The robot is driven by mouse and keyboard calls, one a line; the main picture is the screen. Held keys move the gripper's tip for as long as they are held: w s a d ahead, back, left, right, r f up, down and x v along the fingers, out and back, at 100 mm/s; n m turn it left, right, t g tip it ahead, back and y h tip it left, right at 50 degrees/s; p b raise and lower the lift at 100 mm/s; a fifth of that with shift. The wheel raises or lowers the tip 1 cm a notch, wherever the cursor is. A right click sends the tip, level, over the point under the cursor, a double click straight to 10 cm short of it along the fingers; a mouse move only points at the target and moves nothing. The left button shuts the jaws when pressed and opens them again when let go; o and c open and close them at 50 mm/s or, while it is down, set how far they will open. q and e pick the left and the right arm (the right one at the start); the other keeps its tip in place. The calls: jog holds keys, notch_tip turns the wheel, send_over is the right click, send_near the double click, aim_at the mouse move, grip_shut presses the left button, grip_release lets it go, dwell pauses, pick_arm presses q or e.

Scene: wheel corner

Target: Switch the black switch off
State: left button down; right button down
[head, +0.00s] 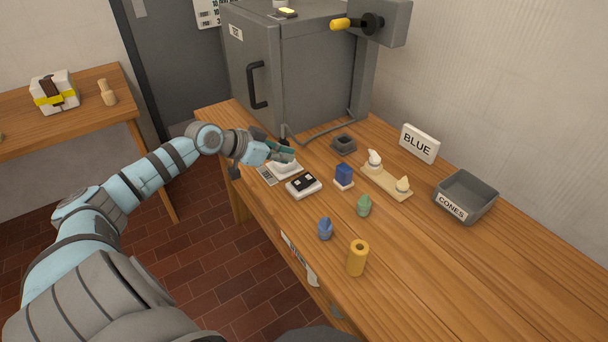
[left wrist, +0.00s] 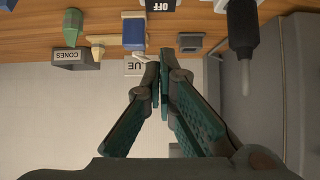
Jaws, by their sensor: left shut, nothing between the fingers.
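The black switch (head: 303,185) is a black rocker on a white base, near the left edge of the workbench. In the left wrist view, part of the black switch (left wrist: 160,5) shows at the top edge, with the word OFF readable on it. My left gripper (head: 284,156) is above a white switch-like block (head: 286,170) just behind the black switch, apart from the black one. In the left wrist view its fingers (left wrist: 160,62) are shut with nothing between them. I cannot tell whether the fingers touch the white block. My right gripper is not in view.
A grey cabinet (head: 290,60) stands behind my left gripper. A blue block (head: 344,173), green piece (head: 364,205), blue piece (head: 325,228) and yellow cylinder (head: 357,258) stand nearby. A CONES bin (head: 478,184) and BLUE sign (head: 419,143) are farther right.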

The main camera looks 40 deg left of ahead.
pick_arm(q)
jog(key=b, duration=0.1)
send_over(305, 180)
jog(key=s, duration=0.1)
notch_tip(305, 180, down, 4)
jog(key=shift+a+r, duration=0.1)
jog(key=shift+a, duration=0.05)
jog(key=f, duration=0.1)
jog(key=f+b, duration=0.1)
jog(key=f, duration=0.1)
jog(key=shift+w+f, duration=0.3)
jog(key=shift+w, duration=0.1)
jog(key=shift+f, duration=0.35)
